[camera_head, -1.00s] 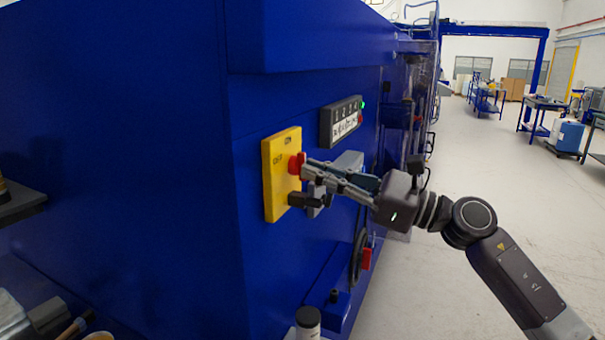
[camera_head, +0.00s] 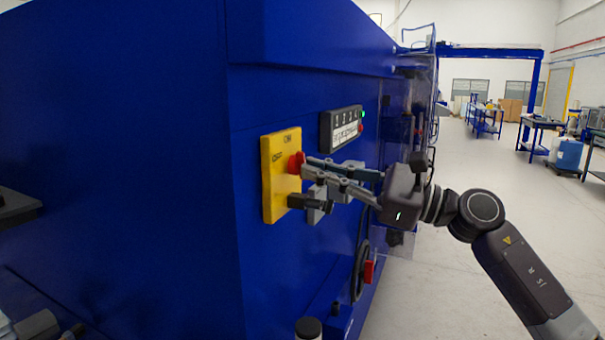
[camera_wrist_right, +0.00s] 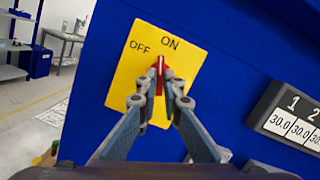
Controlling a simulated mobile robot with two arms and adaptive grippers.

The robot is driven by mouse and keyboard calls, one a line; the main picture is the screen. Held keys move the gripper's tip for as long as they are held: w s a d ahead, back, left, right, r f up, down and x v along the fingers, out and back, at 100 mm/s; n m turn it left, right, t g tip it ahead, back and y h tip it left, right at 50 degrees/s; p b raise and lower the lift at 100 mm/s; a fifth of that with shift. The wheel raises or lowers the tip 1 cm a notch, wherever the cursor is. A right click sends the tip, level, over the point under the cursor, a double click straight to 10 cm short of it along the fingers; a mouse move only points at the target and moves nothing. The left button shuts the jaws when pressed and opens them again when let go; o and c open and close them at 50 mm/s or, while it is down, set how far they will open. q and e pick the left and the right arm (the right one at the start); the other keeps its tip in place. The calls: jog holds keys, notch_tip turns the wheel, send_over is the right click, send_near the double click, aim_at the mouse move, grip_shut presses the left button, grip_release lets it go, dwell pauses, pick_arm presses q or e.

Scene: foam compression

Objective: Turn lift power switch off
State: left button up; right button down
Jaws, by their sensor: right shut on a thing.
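The lift power switch is a red knob (camera_head: 296,162) on a yellow plate (camera_head: 281,200) on the blue machine's side. In the right wrist view the plate (camera_wrist_right: 187,58) is marked OFF at left and ON at top, and the red knob (camera_wrist_right: 160,66) points up toward ON. My right gripper (camera_head: 306,165) is at the plate with its fingertips on both sides of the knob. It also shows in the right wrist view (camera_wrist_right: 160,78), shut on the knob. The fingers hide part of the knob.
A dark panel with numbered displays (camera_head: 341,128) and a green light sits right of the plate. A handwheel (camera_head: 360,272) with a red part is below. The blue machine wall (camera_head: 120,150) fills the left. Open floor lies to the right.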

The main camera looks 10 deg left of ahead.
jog(key=shift+n+g+b, duration=0.3)
jog(key=shift+n+b, duration=0.7)
jog(key=shift+b, duration=0.2)
